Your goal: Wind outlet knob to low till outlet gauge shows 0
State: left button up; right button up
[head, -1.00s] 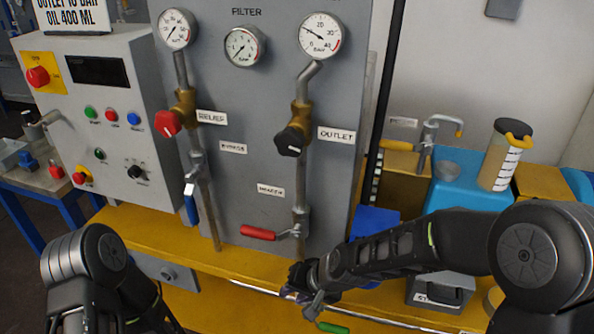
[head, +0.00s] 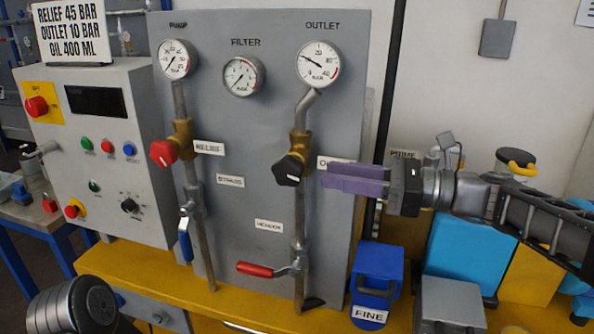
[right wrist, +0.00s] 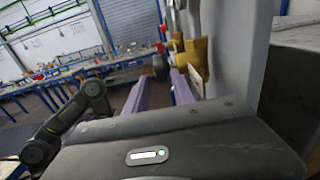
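The outlet knob (head: 289,169) is a black lobed knob on a brass valve, on the right-hand pipe of the grey panel. The outlet gauge (head: 318,64) above it has its needle pointing left and slightly up, between 0 and 20. My right gripper (head: 326,176) is open and empty, its purple fingers pointing left at the knob from just right of it. In the right wrist view the two fingers stand apart, with the black knob (right wrist: 159,67) ahead between their tips; I see no contact. The fingers partly hide the outlet label. My left gripper is out of view.
The red relief knob (head: 163,153) and its gauge (head: 175,60) are on the left pipe. A red-handled lever (head: 255,269) sits below the outlet knob. A blue container (head: 377,275) stands on the yellow bench. A sign (head: 72,30) reads outlet 10 bar.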

aim_at(303, 171)
jog(key=shift+x, duration=3.9)
jog(key=shift+f, duration=0.1)
jog(key=shift+c, duration=0.3)
grip_shut()
